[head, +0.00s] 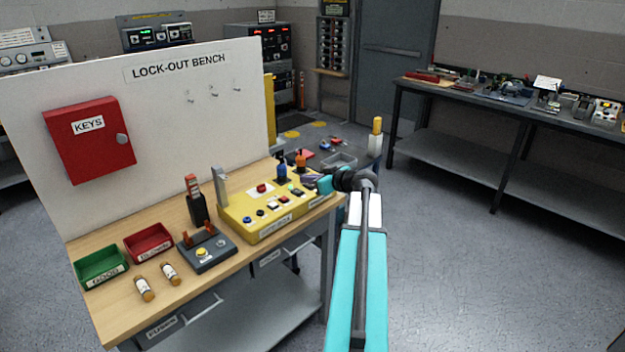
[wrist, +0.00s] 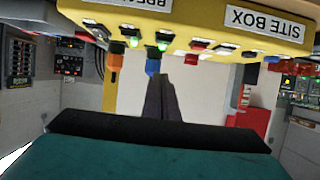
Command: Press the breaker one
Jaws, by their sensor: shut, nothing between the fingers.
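The yellow site box (head: 235,224) stands on the right part of the lock-out bench. It carries several buttons, a blue lever (head: 282,173) and an orange lever (head: 301,160). In the wrist view the box appears upside down, with a label starting "BREA" (wrist: 143,4) partly cut off. Two lit green lights (wrist: 162,46) show beside the levers. I cannot tell which control is breaker one. My gripper (wrist: 162,84) is shut and empty, its fingertips near the blue lever (wrist: 153,67); contact cannot be told. In the head view my arm reaches the box's right end and hides part of it.
A black switch base (head: 207,250), a green bin (head: 100,267), a red bin (head: 148,243) and two fuses (head: 145,289) lie to the left. A white board (head: 170,120) with a red key cabinet (head: 90,140) rises behind. Floor is clear at right.

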